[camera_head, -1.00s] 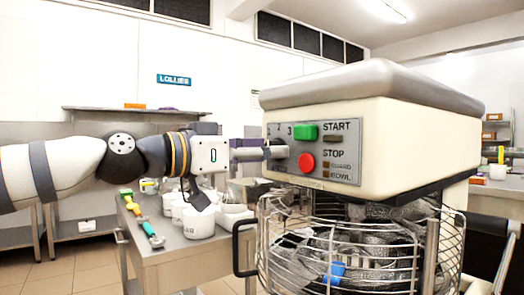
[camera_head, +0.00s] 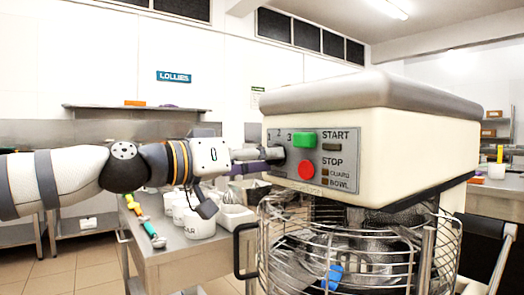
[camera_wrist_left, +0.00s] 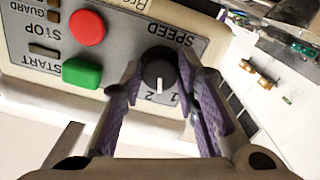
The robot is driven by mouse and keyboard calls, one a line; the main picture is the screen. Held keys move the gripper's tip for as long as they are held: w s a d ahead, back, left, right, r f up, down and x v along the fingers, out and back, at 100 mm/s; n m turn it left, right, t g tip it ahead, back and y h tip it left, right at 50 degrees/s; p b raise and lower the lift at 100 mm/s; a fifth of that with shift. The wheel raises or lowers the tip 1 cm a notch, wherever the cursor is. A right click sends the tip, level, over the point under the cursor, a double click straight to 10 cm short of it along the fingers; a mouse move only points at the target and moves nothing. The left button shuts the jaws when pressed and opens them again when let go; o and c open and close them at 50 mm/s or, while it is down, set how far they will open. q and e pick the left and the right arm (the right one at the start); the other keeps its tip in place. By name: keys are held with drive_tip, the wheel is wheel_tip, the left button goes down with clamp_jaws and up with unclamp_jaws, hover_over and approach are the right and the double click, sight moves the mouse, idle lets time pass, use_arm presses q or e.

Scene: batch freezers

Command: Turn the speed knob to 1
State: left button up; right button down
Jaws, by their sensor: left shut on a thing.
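The black speed knob (camera_wrist_left: 159,70) sits on the grey control panel (camera_wrist_left: 215,28), beside the SPEED label in the left wrist view. Its white pointer mark lies between the printed 1 and 2. My left gripper (camera_wrist_left: 164,74) has its purple-padded fingers on either side of the knob, shut on it. My right gripper is not in view.
The green START button (camera_head: 304,139) and red STOP button (camera_head: 306,168) are close right of the knob. A wire bowl guard (camera_head: 340,240) is below the mixer head (camera_head: 420,140). A steel table (camera_head: 180,255) with white pots (camera_head: 198,222) stands under my left arm.

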use_arm(q)
drive_tip(key=n+p, duration=0.1)
drive_tip(key=n, duration=0.3)
drive_tip(key=shift+r+n, duration=0.1)
drive_tip(key=shift+n, duration=0.3)
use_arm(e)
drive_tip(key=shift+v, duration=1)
use_arm(q)
drive_tip(key=shift+n+p, duration=0.3)
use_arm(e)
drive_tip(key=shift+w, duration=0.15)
use_arm(q)
drive_tip(key=o, duration=1.2)
drive_tip(key=shift+c, duration=0.2)
drive_tip(key=v, duration=1.2)
